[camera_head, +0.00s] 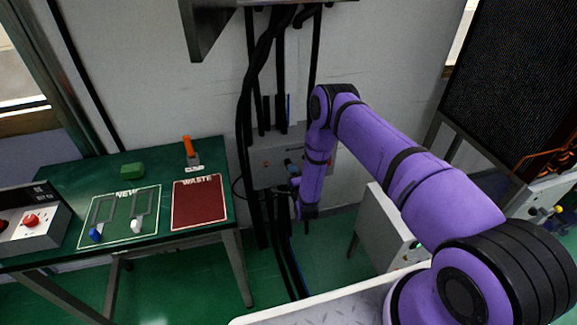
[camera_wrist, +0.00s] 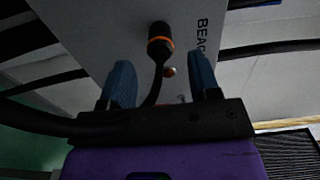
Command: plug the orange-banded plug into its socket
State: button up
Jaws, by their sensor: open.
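The black plug (camera_wrist: 160,41) with an orange band shows in the wrist view, in front of a grey panel. Its black cable (camera_wrist: 157,88) hangs down between my fingers. I cannot tell whether the plug touches the panel or sits in a socket. My gripper (camera_wrist: 162,78) is open, with one blue finger on each side below the plug, and nothing is clamped. In the head view my arm reaches down by the grey wall box (camera_head: 266,151) and hides part of it; the plug cannot be made out there.
Thick black cables (camera_head: 250,100) run down beside the wall box. A green table (camera_head: 215,151) stands left, with a red WASTE mat (camera_head: 199,203). A white cabinet (camera_head: 379,232) stands right of my arm.

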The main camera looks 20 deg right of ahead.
jog(key=shift+w, duration=2.25)
grip_shut()
jog(key=shift+s, duration=3)
jog(key=shift+w+a, duration=0.2)
jog(key=shift+a, duration=0.6)
jog(key=shift+w+a, duration=0.15)
jog(key=shift+a, duration=0.7)
jog(key=shift+w+a, duration=0.2)
jog(key=shift+a, duration=0.6)
jog(key=shift+w+a, duration=0.25)
jog(key=shift+a, duration=0.8)
jog(key=shift+w+a, duration=0.25)
jog(key=shift+a, duration=0.75)
